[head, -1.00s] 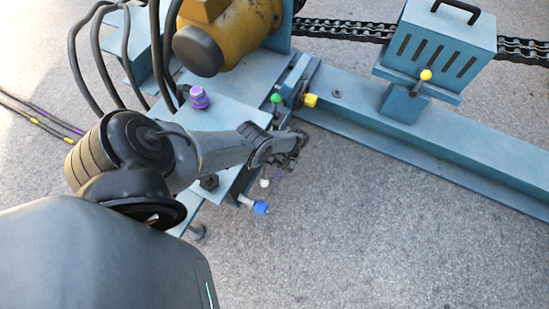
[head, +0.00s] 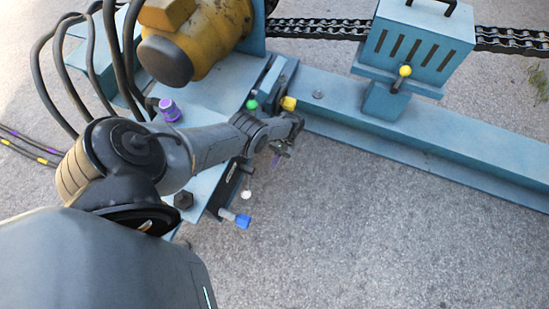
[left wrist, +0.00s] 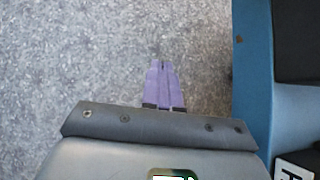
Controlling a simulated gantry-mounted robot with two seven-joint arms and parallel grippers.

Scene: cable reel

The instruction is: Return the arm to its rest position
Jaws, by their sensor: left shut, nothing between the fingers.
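My left arm comes in from the left in the head view, reaching over the blue machine (head: 218,88). Its left gripper (head: 275,162) is small and dark there, with purple fingertips, beside the machine's near side panel. In the left wrist view the purple fingers (left wrist: 163,72) lie together, shut and empty, with grey ground behind them. My right gripper is in neither view.
Near the gripper are a blue-tipped handle (head: 241,220), a white ball knob (head: 246,195), a green knob (head: 252,104) and a yellow knob (head: 288,103). A blue beam (head: 420,135) runs right, under a vented box (head: 420,42). Open grey ground (head: 380,240) lies lower right.

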